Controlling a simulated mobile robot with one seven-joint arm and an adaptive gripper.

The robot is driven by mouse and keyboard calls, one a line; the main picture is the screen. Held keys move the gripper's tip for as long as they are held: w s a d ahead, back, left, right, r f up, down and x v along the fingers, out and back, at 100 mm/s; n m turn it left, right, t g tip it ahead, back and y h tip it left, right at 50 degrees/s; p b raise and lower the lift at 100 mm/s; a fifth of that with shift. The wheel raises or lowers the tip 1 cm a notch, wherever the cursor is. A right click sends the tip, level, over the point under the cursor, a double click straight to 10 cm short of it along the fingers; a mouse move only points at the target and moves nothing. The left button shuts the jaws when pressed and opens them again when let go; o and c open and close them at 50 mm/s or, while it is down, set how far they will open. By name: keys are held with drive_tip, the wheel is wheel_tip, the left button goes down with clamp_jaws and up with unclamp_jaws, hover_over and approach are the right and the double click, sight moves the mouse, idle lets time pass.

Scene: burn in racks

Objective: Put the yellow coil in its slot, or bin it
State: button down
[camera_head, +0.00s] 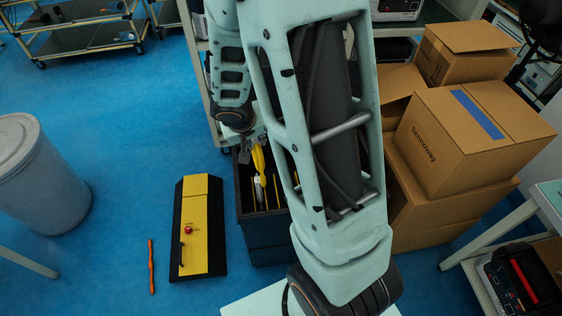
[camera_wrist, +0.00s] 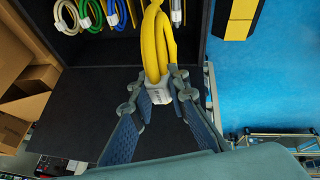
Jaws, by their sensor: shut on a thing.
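The yellow coil (camera_wrist: 155,45) hangs in my gripper (camera_wrist: 165,100). My gripper is shut on the white band (camera_wrist: 160,88) around the coil. In the head view the coil (camera_head: 258,160) shows at the opening of a dark open box (camera_head: 245,195), partly behind my arm. In the wrist view the box's dark wall (camera_wrist: 85,95) lies beneath my gripper. Along its upper part hang a white coil (camera_wrist: 42,78), a green coil (camera_wrist: 68,16), a blue coil (camera_wrist: 112,10) and a pale one (camera_wrist: 176,10). Whether the yellow coil touches the box is unclear.
A grey lidded barrel (camera_head: 40,185) stands at the left. A yellow-and-black panel (camera_head: 196,225) with a red knob and an orange tool (camera_head: 151,266) lie on the blue floor. Cardboard boxes (camera_head: 450,145) are stacked right of the dark box.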

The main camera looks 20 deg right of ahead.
drive_tip(key=w+d+f+m+b, duration=0.1)
drive_tip(key=w+d+f+b, duration=0.1)
drive_tip(key=d+f+b, duration=0.45)
drive_tip(key=w+d+f+b, duration=0.2)
drive_tip(key=d+f+b, duration=0.1)
drive_tip(key=f+b, duration=0.6)
wheel_tip(320, 180, down, 13)
drive_tip(key=b, duration=1.4)
drive_tip(key=shift+w+d+f+m, duration=0.2)
drive_tip(key=shift+w+d+m, duration=0.1)
drive_tip(key=shift+d, duration=0.15)
drive_tip(key=shift+f+b, duration=0.35)
drive_tip(key=shift+f, duration=0.05)
drive_tip(key=c, duration=1.8)
unclamp_jaws()
drive_tip(key=v, duration=1.2)
drive_tip(key=shift+w, duration=0.2)
